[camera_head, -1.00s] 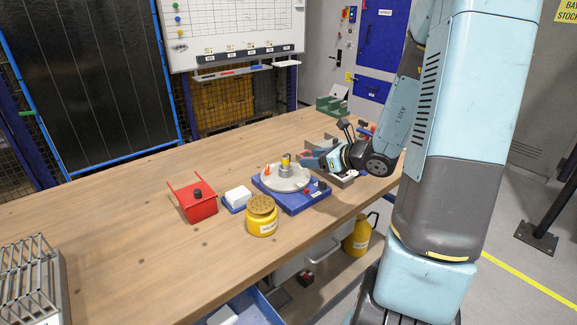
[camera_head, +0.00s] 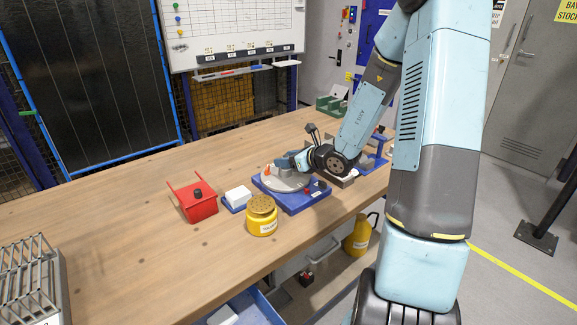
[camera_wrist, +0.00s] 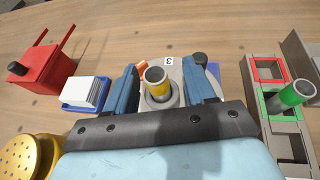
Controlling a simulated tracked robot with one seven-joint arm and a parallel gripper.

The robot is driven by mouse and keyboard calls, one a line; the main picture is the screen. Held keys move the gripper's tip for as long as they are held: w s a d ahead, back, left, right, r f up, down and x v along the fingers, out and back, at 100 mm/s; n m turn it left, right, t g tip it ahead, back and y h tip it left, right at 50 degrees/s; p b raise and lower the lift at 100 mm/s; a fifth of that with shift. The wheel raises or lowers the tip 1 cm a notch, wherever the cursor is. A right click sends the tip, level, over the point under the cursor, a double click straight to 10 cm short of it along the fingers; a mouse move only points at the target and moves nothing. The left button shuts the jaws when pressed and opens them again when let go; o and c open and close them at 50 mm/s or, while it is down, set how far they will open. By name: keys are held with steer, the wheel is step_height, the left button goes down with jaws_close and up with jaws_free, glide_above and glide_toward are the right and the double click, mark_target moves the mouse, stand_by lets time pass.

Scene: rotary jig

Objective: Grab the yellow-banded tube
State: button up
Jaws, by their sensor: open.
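The yellow-banded tube (camera_wrist: 158,85) stands in the grey turntable of the rotary jig, seen in the wrist view. In the head view my gripper hides it, while the turntable (camera_head: 286,184) and its blue base (camera_head: 302,203) show. My gripper (camera_wrist: 164,88) is open, with one blue finger on each side of the tube. Gaps show between the fingers and the tube. In the head view my gripper (camera_head: 284,163) reaches over the turntable from the right.
A green-banded tube (camera_wrist: 291,95) stands in a grey rack with red and green frames to the right.

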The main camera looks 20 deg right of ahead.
steer(key=shift+x, duration=1.45)
steer(key=shift+r, duration=0.1)
jaws_close()
